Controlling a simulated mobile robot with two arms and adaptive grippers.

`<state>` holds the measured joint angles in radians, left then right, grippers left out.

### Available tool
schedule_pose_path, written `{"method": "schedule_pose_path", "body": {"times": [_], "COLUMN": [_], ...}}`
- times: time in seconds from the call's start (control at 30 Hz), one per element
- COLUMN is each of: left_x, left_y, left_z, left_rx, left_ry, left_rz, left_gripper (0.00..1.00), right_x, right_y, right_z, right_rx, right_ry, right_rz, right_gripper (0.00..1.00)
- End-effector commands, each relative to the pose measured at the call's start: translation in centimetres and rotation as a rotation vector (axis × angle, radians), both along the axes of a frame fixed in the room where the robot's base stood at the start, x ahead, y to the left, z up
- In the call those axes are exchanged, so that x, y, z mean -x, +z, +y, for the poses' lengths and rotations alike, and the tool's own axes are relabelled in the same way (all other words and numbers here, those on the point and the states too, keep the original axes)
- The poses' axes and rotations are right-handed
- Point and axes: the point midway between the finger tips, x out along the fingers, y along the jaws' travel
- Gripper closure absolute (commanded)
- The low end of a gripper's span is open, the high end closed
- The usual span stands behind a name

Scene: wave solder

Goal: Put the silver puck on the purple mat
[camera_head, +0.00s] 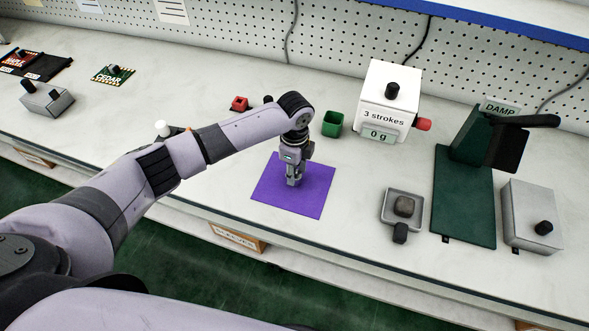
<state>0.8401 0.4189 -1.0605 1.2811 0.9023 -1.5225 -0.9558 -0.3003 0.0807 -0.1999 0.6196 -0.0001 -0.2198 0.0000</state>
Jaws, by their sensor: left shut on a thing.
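The purple mat (315,200) lies flat on the white bench in the middle of the view. My left gripper (293,181) points down over the middle of the mat. Its fingers are shut on a small grey thing that looks like the silver puck, mostly hidden between the fingertips. It is at or just above the mat's surface; I cannot tell whether it touches. My right gripper is not in view.
A green cup (333,124) and a small red object (240,104) stand behind the mat. To the right are a white box (388,102), a grey tray (388,208) with a dark lump, and a dark green stand (463,200). The bench just right of the mat is clear.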

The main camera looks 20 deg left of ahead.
Motion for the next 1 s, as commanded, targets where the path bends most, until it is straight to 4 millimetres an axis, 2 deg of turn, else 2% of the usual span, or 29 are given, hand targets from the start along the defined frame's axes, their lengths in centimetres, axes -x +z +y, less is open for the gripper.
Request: {"method": "schedule_pose_path", "body": {"times": [0.7,0.73,1.0], "left_x": [-0.02,-0.03,-0.02], "left_y": [-0.99,-0.95,-0.93], "left_z": [0.01,0.01,0.00], "left_rx": [0.000,0.000,0.000], "left_ry": [0.001,0.000,0.000], "left_rz": [0.000,0.000,0.000], "left_gripper": [1.00,0.65,0.47], "right_x": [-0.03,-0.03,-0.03], "right_y": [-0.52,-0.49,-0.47], "right_z": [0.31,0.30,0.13], "right_rx": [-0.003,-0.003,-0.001], "right_ry": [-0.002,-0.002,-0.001], "right_rz": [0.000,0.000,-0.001], "right_gripper": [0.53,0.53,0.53]}}
